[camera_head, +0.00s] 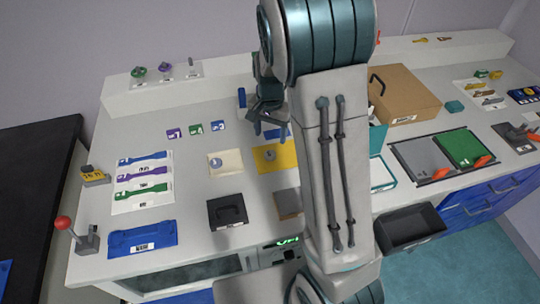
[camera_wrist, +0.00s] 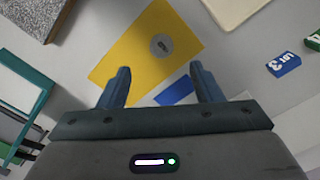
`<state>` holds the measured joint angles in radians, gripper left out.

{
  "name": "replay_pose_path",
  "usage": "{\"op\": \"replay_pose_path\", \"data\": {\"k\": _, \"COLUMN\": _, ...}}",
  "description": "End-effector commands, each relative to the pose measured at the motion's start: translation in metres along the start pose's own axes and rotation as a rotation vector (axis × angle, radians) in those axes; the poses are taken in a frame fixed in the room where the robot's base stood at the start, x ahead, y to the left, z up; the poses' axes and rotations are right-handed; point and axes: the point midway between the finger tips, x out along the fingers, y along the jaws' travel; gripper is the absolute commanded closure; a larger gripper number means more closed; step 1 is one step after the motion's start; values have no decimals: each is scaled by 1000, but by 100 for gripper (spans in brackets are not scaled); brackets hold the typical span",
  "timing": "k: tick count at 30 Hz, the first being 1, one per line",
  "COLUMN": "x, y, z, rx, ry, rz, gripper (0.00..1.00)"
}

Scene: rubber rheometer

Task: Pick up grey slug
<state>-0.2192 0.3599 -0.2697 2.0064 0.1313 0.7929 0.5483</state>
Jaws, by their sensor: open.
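A round grey slug (camera_wrist: 162,45) with a small dark mark lies on a yellow card (camera_wrist: 118,62) in the wrist view. It also shows in the head view (camera_head: 270,155), left of my arm. A similar grey disc (camera_head: 216,162) lies on a cream card (camera_head: 229,168) to its left. My gripper (camera_wrist: 163,82) is open and empty. In the wrist view its fingers point toward the yellow card, with the slug beyond the fingertips and roughly centred between them. In the head view my gripper (camera_head: 270,120) hangs behind the yellow card, partly hidden by my arm.
A blue patch (camera_wrist: 174,92) adjoins the yellow card between the fingers. A blue tag (camera_wrist: 284,65) lies right. A grey square plate (camera_wrist: 30,12) and teal frame (camera_wrist: 25,75) lie left. A cardboard box (camera_head: 405,97) stands right of my arm.

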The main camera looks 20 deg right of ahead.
Motion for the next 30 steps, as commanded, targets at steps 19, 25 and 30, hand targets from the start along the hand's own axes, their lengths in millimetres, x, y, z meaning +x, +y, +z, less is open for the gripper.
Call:
{"op": "replay_pose_path", "data": {"k": 19, "x": 72, "y": -2, "z": -1, "rx": 1, "ry": -2, "rz": 1, "gripper": 41}}
{"op": "replay_pose_path", "data": {"k": 25, "x": 85, "y": -2, "z": -1, "rx": -1, "ry": 0, "rz": -1, "gripper": 41}}
{"op": "replay_pose_path", "data": {"k": 30, "x": 86, "y": -2, "z": -1, "rx": -1, "ry": 1, "rz": -1, "gripper": 41}}
